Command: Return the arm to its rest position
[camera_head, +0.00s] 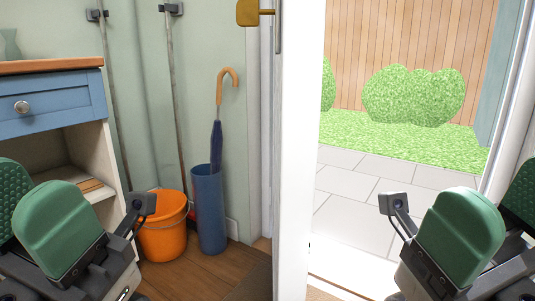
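My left gripper (33,205) is at the lower left, in front of the blue cabinet. Its two green fingers stand apart, and the ribbed inner face of the far finger shows. Nothing shows between them. My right gripper (495,212) is at the lower right, in front of the doorway. Its green fingers also stand apart with nothing seen between them. The far finger is cut by the right picture edge. Both grippers point upward in the picture, and most of both arms is out of view.
An orange bucket (163,238) and a blue umbrella holder (208,210) stand behind my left gripper. The blue cabinet (50,105) is at left. Paving (360,185) lies outside.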

